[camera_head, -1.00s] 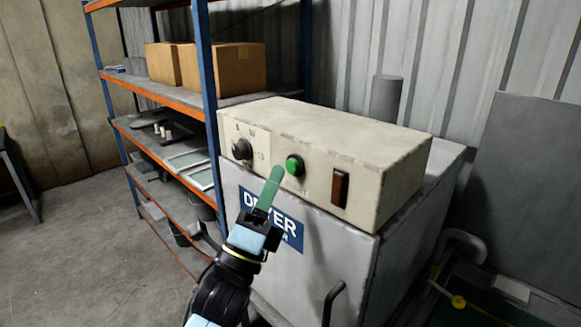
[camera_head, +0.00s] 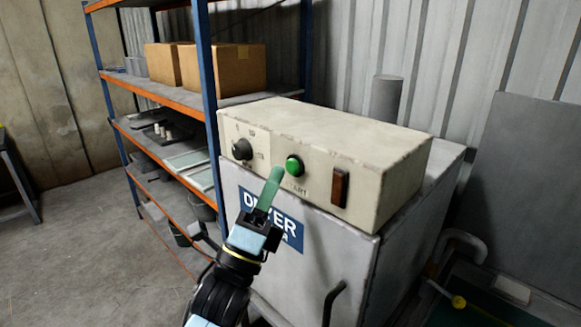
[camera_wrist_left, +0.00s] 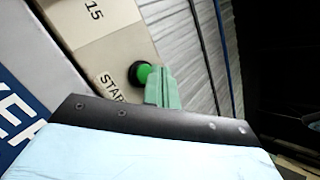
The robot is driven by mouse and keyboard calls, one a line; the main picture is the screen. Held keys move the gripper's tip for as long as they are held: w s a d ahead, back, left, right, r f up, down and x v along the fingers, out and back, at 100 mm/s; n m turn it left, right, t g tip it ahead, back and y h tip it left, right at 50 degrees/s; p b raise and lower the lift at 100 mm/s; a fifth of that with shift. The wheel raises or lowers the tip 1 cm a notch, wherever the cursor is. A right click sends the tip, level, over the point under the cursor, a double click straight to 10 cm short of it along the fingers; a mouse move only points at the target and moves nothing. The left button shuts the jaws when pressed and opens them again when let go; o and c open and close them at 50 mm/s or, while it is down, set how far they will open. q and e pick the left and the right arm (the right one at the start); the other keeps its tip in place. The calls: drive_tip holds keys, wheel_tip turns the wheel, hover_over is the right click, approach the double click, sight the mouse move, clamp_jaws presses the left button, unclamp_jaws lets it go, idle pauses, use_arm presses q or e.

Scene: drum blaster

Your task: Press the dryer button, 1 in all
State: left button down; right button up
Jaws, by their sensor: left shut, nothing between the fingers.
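The dryer's control box (camera_head: 330,140) is cream and sits on top of the grey dryer (camera_head: 330,250). Its round green start button (camera_head: 294,165) is on the front face, between a black knob (camera_head: 242,149) and a brown rectangular switch (camera_head: 340,188). My left gripper (camera_head: 276,172) has green fingers, shut and empty, with tips just below and left of the button. In the left wrist view the green button (camera_wrist_left: 143,74) shows in its black collar, beside the shut fingers (camera_wrist_left: 162,88). Whether the tips touch the button I cannot tell. My right gripper is not in view.
A blue and orange shelf (camera_head: 160,95) with cardboard boxes (camera_head: 225,68) stands to the left of the dryer. A black handle (camera_head: 333,300) sticks out of the dryer front below. Open floor (camera_head: 80,240) lies at the left.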

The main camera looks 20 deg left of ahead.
use_arm(q)
drive_tip(key=shift+w, duration=0.1)
idle(0.6)
drive_tip(key=shift+w+d, duration=0.25)
drive_tip(key=shift+w, duration=0.05)
